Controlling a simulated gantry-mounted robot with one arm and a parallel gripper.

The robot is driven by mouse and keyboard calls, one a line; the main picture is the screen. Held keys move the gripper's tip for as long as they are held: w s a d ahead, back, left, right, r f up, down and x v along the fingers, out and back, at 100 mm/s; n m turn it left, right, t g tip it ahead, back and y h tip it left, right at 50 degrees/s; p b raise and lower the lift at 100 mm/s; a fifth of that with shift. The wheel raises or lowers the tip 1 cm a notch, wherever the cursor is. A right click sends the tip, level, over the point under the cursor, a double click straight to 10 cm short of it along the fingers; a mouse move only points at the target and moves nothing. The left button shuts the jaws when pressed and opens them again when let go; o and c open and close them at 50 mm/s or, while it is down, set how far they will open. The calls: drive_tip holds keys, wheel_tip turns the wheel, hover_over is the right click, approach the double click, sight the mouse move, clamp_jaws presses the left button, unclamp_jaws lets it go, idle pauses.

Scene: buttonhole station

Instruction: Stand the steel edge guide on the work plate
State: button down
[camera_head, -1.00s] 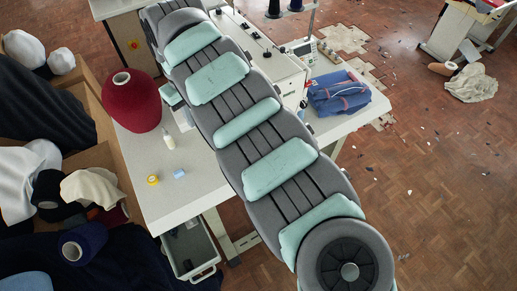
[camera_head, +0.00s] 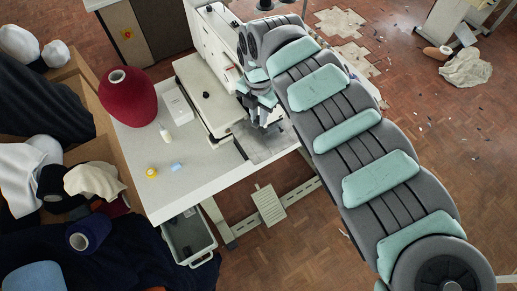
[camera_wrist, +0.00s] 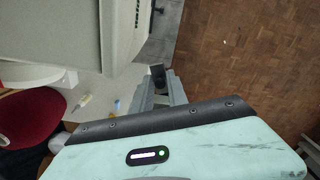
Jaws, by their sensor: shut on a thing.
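My gripper (camera_head: 263,112) hangs low over the front of the sewing machine, above or at the grey steel work plate (camera_head: 270,150). In the wrist view my gripper (camera_wrist: 160,88) is shut, with a small dark piece (camera_wrist: 158,72) at its jaws. This is probably the steel edge guide, though it is too small and partly covered to make out its shape. I cannot tell whether it touches the plate. The work plate shows as a grey strip beyond the jaws in the wrist view (camera_wrist: 152,52).
The pale machine body (camera_head: 212,38) stands close behind my gripper. A red yarn cone (camera_head: 127,97), a white bottle (camera_head: 165,133), a yellow roll (camera_head: 151,172) and a small blue block (camera_head: 177,166) are on the left of the table (camera_head: 190,187). A grey bin (camera_head: 188,238) sits below.

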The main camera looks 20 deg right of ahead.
drive_tip(key=b, duration=0.3)
hover_over(259, 152)
wheel_tip(259, 152, down, 14)
drive_tip(key=shift+a+f, duration=0.15)
drive_tip(key=shift+f, duration=0.05)
drive_tip(key=shift+w+f, duration=0.1)
drive_tip(key=shift+f, duration=0.35)
drive_tip(key=shift+f+b, duration=0.35)
drive_tip(key=shift+f, duration=1.5)
drive_tip(key=shift+f, duration=0.15)
drive_tip(key=c, duration=1.3)
unclamp_jaws()
wheel_tip(259, 152, up, 12)
drive_tip(key=p, duration=0.1)
drive_tip(key=shift+r, duration=0.2)
